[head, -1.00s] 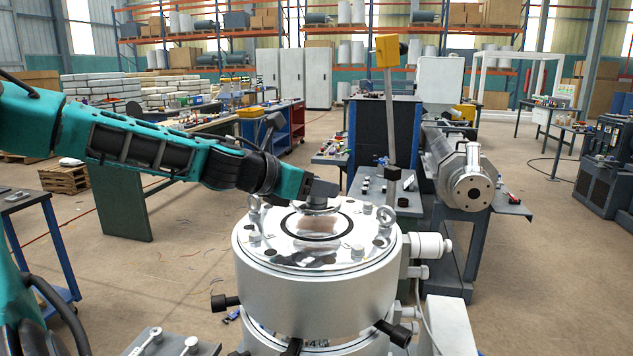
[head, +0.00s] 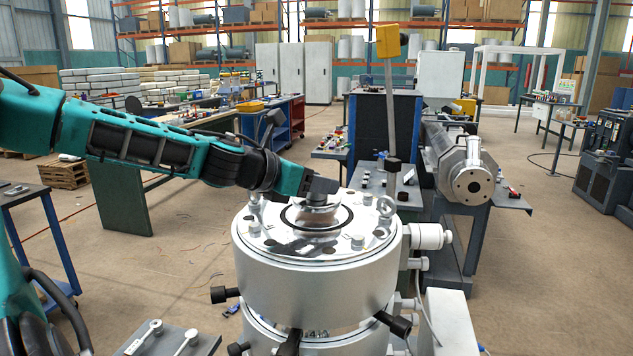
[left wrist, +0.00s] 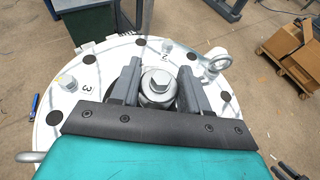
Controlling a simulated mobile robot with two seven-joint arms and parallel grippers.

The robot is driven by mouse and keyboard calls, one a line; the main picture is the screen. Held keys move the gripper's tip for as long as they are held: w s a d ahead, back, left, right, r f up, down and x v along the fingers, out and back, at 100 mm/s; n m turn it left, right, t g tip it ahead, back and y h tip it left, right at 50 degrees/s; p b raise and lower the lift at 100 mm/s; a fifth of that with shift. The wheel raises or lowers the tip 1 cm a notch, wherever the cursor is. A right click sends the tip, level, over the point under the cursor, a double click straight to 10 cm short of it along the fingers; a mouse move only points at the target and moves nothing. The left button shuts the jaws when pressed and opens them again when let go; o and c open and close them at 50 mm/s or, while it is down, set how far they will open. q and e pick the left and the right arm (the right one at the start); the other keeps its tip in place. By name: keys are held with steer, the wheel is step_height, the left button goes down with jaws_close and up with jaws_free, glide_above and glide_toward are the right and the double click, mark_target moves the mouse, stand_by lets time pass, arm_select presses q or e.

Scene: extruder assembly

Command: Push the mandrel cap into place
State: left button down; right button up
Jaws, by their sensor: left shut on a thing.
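The mandrel cap (left wrist: 158,86) is a shiny round metal piece with a hex bolt head on top. It sits between the two fingers of my left gripper (left wrist: 158,92), which is shut on it. In the head view the left gripper (head: 320,197) comes down from the left over the middle of the white die body (head: 315,277). The cap also shows there as grey metal (head: 318,214) below the fingers, inside the black ring (head: 284,219) on the die's top. I cannot tell whether its underside is fully seated. My right gripper is not in view.
Raised eyebolts (head: 385,206) and bolt heads stand around the die's top rim. White fittings (head: 428,236) stick out on its right, and black-tipped bolts (head: 224,294) around its side. A yellow-topped post (head: 388,42) and a grey extruder barrel (head: 468,180) stand behind.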

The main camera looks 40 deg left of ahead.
arm_select(q)
steer(key=shift+f+b, duration=0.55)
steer(key=shift+f, duration=0.35)
steer(key=shift+c, duration=2.4)
jaws_free()
steer(key=shift+f, duration=0.15)
steer(key=shift+s, duration=0.1)
steer(key=shift+s+r, duration=0.4)
steer(key=shift+s, duration=0.15)
steer(key=b+v, duration=0.1)
steer(key=v, duration=0.9)
steer(key=shift+s, duration=0.3)
steer(key=shift+s+a+r, duration=0.1)
steer(key=shift+s+r, duration=0.1)
steer(key=shift+s, duration=0.25)
